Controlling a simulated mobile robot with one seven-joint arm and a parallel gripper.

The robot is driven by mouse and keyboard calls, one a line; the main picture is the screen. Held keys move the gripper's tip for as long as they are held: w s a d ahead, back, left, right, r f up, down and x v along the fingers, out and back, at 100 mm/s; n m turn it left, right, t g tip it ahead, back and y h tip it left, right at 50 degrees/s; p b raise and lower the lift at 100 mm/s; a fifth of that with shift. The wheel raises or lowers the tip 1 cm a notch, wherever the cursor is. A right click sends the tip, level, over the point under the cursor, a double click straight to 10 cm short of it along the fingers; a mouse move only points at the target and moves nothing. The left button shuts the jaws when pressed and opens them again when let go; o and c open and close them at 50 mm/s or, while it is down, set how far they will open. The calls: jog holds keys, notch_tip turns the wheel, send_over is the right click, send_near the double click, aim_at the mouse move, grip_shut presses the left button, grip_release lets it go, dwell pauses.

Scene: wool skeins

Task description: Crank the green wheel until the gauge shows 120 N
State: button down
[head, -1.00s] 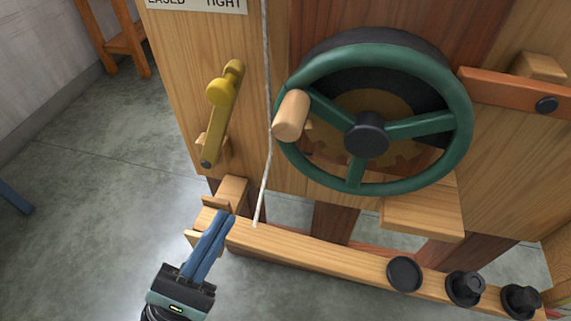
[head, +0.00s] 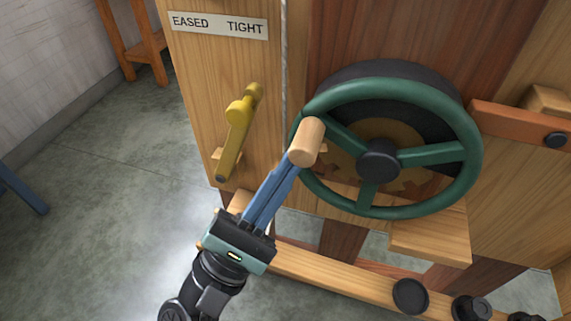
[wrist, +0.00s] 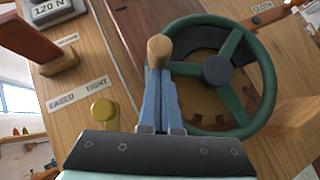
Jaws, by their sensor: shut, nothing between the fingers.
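The green wheel (head: 464,190) is mounted on the wooden frame, with a dark hub and a pale wooden crank handle (head: 306,142) at its left rim. The wheel (wrist: 268,95) and handle (wrist: 159,50) also show in the wrist view. My gripper (head: 288,172) has its blue fingers shut and empty, with the tips at the handle's lower end. In the wrist view the fingertips (wrist: 164,74) lie just below the handle; I cannot tell whether they touch it. A grey plate reading "120 N" (wrist: 48,10) shows at the upper left; no needle is visible.
A yellow lever (head: 238,130) stands left of the wheel, under a label reading "EASED TIGHT" (head: 218,24). A cord (head: 285,65) hangs between lever and wheel. A low beam with dark knobs (head: 410,296) runs below. Open floor lies to the left.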

dwell(0.3)
jog(key=shift+s+d+r+m+g+h+b, duration=0.1)
jog(key=shift+d+r+m+g+h+b, duration=0.1)
jog(key=shift+r+m+g, duration=0.4)
jog(key=shift+d+r+m+g+h+b, duration=0.1)
jog(key=shift+d+r+m+g+b, duration=0.1)
jog(key=shift+r+m+g, duration=0.35)
jog(key=shift+f, duration=0.15)
